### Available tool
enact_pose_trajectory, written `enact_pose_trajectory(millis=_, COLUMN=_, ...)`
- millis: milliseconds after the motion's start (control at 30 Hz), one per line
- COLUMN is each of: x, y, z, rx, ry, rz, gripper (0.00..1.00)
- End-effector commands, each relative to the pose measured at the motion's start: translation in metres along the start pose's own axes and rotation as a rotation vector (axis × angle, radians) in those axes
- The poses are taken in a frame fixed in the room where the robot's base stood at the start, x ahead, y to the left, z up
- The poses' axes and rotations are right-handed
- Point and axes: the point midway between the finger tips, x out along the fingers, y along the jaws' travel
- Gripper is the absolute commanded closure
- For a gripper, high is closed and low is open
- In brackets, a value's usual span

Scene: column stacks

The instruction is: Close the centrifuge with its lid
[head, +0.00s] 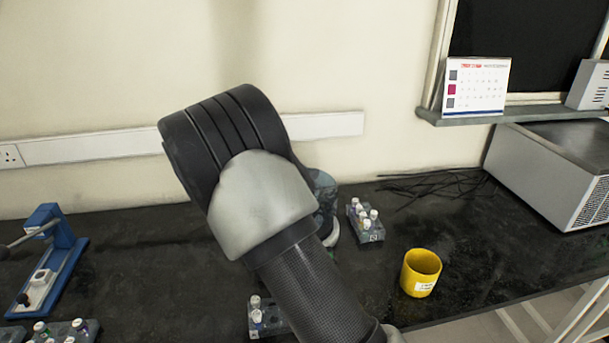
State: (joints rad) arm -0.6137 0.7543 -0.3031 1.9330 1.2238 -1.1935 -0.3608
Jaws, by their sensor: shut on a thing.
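My arm crosses the middle of the head view and hides much of the bench behind it. My gripper does not show; it is hidden behind the arm or out of the picture. Just right of the arm, a rounded blue-grey, glassy-looking piece (325,191) shows in part, with a white rounded edge (334,236) below it. These may belong to the centrifuge or its lid, but too much is covered to tell. Whether the lid is on, held or apart cannot be seen.
A tube rack (371,236) stands right of the hidden piece, with a yellow cup (421,272) nearer the front edge. Other racks (264,318) (60,332) stand in front. A blue press (50,262) is at left, a grey box unit (552,170) at right. Black cables (435,187) lie behind.

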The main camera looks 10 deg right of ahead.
Motion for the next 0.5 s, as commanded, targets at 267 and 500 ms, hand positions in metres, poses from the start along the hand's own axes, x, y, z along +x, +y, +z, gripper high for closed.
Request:
enact_pose_trajectory(millis=267, x=0.000, y=0.000, z=0.009, rx=0.001, ry=0.001, rz=0.000, gripper=1.00)
enact_pose_trajectory(millis=500, x=0.000, y=0.000, z=0.016, rx=0.001, ry=0.001, rz=0.000, gripper=1.00)
